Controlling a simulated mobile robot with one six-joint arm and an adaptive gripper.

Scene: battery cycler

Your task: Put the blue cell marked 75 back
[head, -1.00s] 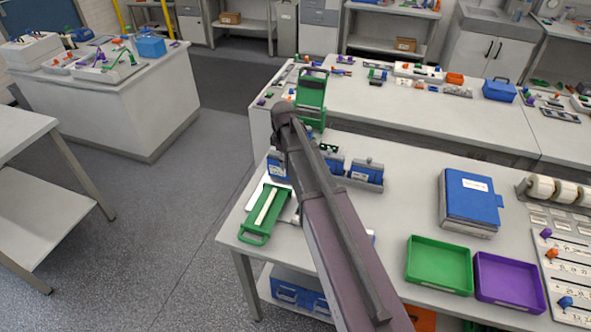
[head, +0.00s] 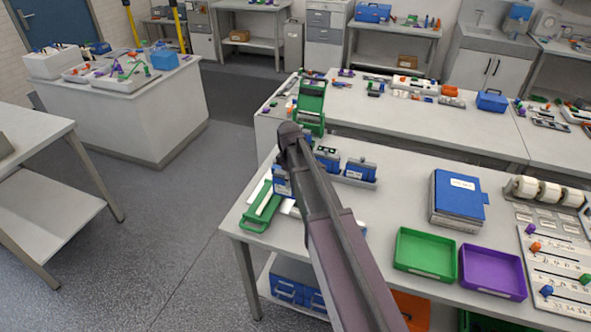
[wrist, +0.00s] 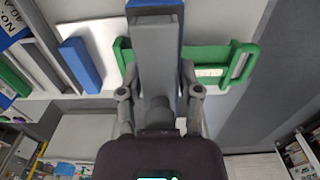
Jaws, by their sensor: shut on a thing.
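My gripper (wrist: 160,92) is shut on a block with a grey top and blue edges, apparently a blue cell (wrist: 157,48), in the wrist view. A blue cell (head: 282,183) with a white label shows beside my arm in the head view, over the near bench's left end; it looks like the held one. My arm hides the gripper there. More blue cells (head: 361,170) stand in a grey holder behind my arm. I cannot read a 75 on any cell. A green handled tray (head: 258,211) lies below left; it also shows in the wrist view (wrist: 243,66).
A green frame (head: 311,103) stands at the bench's back left. A blue binder (head: 458,198), a green bin (head: 425,252) and a purple bin (head: 492,272) sit to the right. A blue bar (wrist: 80,64) lies left of the held block in the wrist view. Bench between holder and binder is clear.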

